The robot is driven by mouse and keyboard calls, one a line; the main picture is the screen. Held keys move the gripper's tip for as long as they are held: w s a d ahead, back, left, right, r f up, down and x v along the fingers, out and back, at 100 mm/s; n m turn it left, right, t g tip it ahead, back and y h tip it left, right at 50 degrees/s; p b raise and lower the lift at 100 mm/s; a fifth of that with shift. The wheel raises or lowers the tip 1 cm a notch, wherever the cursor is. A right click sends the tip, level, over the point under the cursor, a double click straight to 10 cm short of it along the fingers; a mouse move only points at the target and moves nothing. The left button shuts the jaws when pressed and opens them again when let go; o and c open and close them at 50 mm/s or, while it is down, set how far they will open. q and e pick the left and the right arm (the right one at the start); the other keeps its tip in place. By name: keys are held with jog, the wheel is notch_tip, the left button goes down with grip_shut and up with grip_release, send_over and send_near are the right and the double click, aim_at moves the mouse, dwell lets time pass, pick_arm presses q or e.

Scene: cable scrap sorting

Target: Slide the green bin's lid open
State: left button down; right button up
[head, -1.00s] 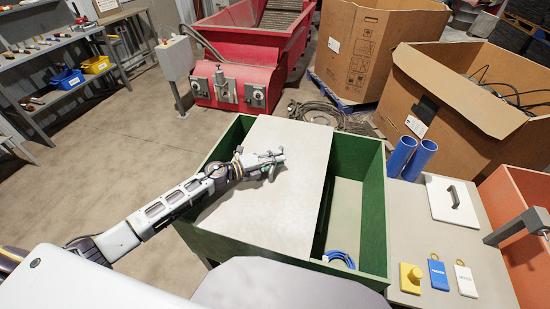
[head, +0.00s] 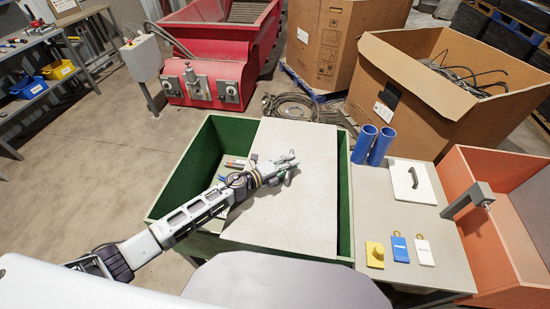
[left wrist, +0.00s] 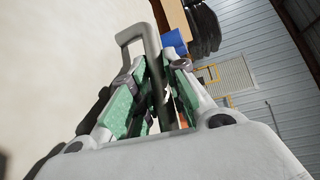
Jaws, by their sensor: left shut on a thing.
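The green bin (head: 192,162) stands in front of me in the head view. Its pale flat lid (head: 290,220) covers the middle and most of the right side, with a narrow gap at the right wall. The left part of the bin is open and shows some scrap pieces inside, partly hidden by my arm. My left gripper (head: 289,166) is over the lid. In the left wrist view, the left gripper (left wrist: 155,100) has its green-padded fingers closed around the lid's grey handle (left wrist: 130,36). My right gripper is not in view.
An orange bin (head: 475,240) stands beyond. A red machine (head: 205,85) and cardboard boxes are behind.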

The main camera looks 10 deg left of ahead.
aim_at(287, 173)
pick_arm(q)
jog(key=shift+s+d+p, duration=0.2)
jog(key=shift+d+p, duration=0.2)
jog(key=shift+d, duration=1.95)
jog(key=c, duration=1.7)
grip_release()
jog(key=shift+a, duration=0.15)
jog(key=shift+s+a, duration=0.3)
jog(key=shift+a, duration=0.05)
jog(key=shift+v, duration=5.4)
